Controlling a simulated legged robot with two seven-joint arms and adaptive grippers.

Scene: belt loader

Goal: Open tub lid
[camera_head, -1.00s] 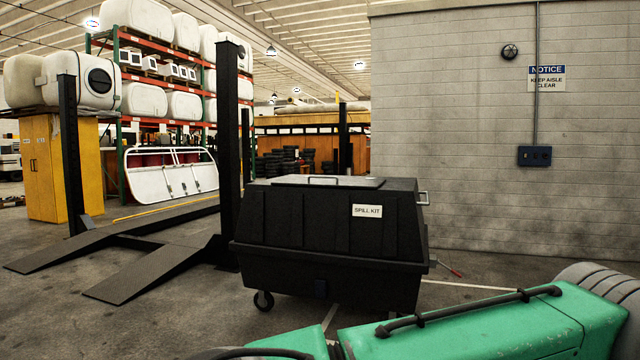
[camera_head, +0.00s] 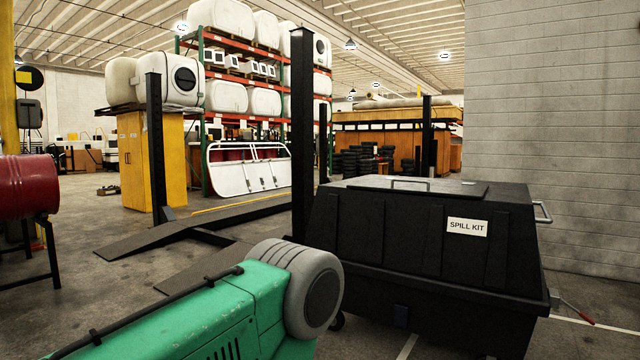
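The black tub (camera_head: 430,295), a large wheeled bin, stands on the floor at the right of the head view. Its sloped upper part carries a white "SPILL KIT" label (camera_head: 467,227). The flat lid (camera_head: 465,190) lies closed on top, with a bar handle (camera_head: 410,181) on it. The lower front left of the tub is partly hidden by a green machine. Neither my left nor my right gripper shows in this view.
The green machine (camera_head: 225,310) with a grey wheel (camera_head: 314,295) fills the near lower left, in front of the tub. A red drum (camera_head: 28,186) sits on a stand at far left. Ramps (camera_head: 170,232) and a dark post (camera_head: 302,140) stand behind. A block wall (camera_head: 560,130) is at right.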

